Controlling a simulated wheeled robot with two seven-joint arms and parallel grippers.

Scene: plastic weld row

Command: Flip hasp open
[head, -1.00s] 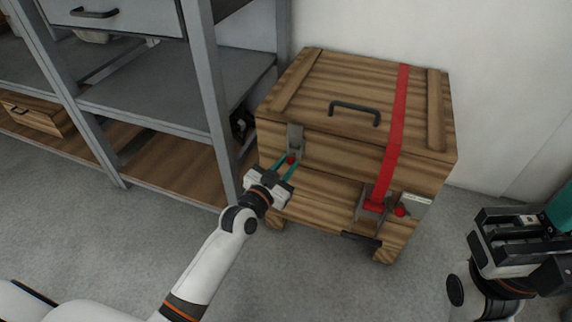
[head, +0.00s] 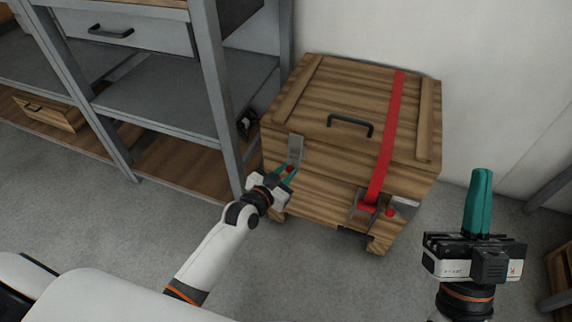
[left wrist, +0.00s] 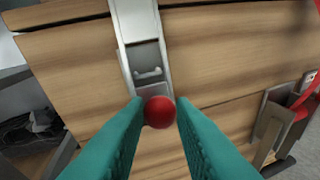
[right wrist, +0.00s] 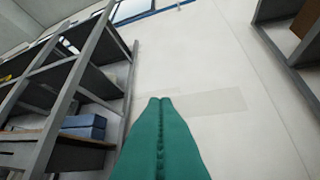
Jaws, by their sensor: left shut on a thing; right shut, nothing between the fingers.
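The wooden crate (head: 330,160) stands on the floor with its lid down. A grey metal hasp (head: 296,148) hangs on the left of its front; in the left wrist view the hasp plate (left wrist: 138,20) lies over a slot with a small staple (left wrist: 148,74). A red knob (left wrist: 158,112) is at its lower end. My left gripper (head: 287,170) is shut on this knob, its green fingers on both sides. My right gripper (head: 482,178) is shut and empty, pointing up, right of the crate.
A red strap (head: 386,140) runs over the lid to a buckle (head: 366,203) on the front. A second red knob (head: 390,212) and grey plate (head: 405,202) are beside it. The lid has a dark handle (head: 349,125). Grey shelving (head: 165,95) stands close on the left.

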